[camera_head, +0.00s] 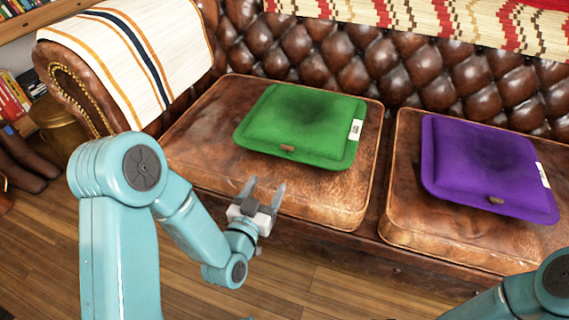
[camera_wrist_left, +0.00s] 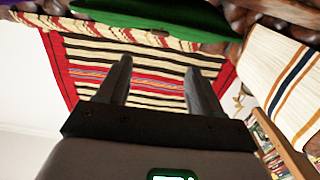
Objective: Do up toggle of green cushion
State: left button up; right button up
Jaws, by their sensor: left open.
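The green cushion (camera_head: 303,125) lies flat on the left seat of the brown leather sofa in the head view. Its small brown toggle (camera_head: 287,148) is near the front edge; whether it is fastened is too small to tell. A white tag is on its right side. The cushion's green edge also shows at the top of the left wrist view (camera_wrist_left: 160,14). My left gripper (camera_head: 263,191) is open and empty, in front of the cushion and apart from it. It also shows in the left wrist view (camera_wrist_left: 158,85). My right gripper is out of view.
A purple cushion (camera_head: 482,165) with its own toggle (camera_head: 496,200) lies on the right seat (camera_head: 400,215). A striped cloth (camera_head: 140,55) covers the left armrest. The tufted backrest (camera_head: 330,50) stands behind. The wooden floor (camera_head: 300,290) in front is clear.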

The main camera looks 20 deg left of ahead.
aim_at(287, 148)
pick_arm(q)
jog(key=w, duration=0.4)
jog(key=w+b, duration=0.1)
jog(key=w, duration=0.4)
jog(key=w+b, duration=0.1)
jog(key=w, duration=0.3)
jog(key=shift+w+d, duration=0.15)
jog(key=shift+d, duration=0.1)
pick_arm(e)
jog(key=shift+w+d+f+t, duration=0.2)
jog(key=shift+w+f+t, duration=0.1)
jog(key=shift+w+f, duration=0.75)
pick_arm(q)
jog(key=shift+c, duration=0.3)
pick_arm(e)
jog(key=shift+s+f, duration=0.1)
pick_arm(q)
jog(key=shift+d, duration=0.1)
jog(key=c, duration=1)
